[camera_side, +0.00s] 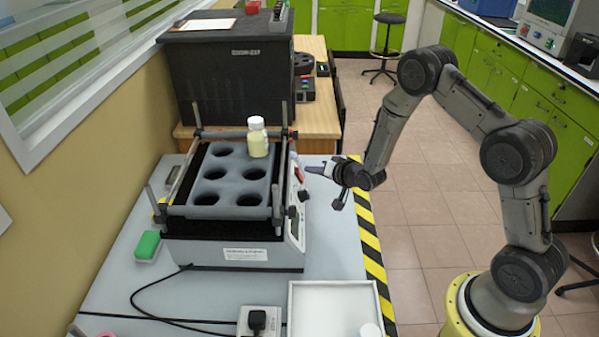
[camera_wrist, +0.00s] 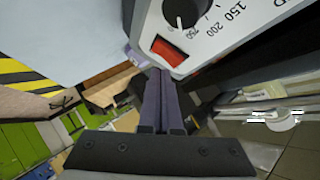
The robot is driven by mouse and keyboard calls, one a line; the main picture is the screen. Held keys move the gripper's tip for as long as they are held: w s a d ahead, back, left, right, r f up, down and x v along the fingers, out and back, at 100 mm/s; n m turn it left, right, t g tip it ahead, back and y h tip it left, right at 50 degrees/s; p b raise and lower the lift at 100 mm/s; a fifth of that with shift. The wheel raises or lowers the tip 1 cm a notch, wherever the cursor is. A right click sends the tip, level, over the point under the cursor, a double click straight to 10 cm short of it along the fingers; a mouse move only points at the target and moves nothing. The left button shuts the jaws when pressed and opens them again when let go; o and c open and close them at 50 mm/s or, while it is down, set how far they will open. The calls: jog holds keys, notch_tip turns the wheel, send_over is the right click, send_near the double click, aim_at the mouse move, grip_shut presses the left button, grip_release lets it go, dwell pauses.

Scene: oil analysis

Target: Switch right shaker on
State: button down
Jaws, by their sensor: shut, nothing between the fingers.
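One shaker (camera_side: 245,228) is in the side view, a grey platform with round holes on a white base. Its control panel faces right, toward my arm. A bottle (camera_side: 258,143) with a white cap and pale yellow contents stands at the platform's back right. In the wrist view, the panel shows a red rocker switch (camera_wrist: 169,50) beside a black dial (camera_wrist: 186,11). My gripper (camera_wrist: 161,73) is shut and empty, its fingertips close to the switch's lower edge. I cannot tell whether they touch it. In the side view my gripper (camera_side: 312,170) is beside the panel's far end.
A large black box (camera_side: 230,80) stands behind the shaker. A green sponge (camera_side: 148,245) lies to its left. A white tray (camera_side: 335,310) and a power socket with a plug (camera_side: 259,321) are in front. Black-and-yellow tape (camera_side: 375,255) marks the table's right edge.

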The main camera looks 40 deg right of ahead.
jog(key=shift+a, duration=0.1)
jog(key=shift+w+a+f, duration=0.15)
jog(key=shift+w+a, duration=0.05)
jog(key=shift+w, duration=0.05)
dwell(0.3)
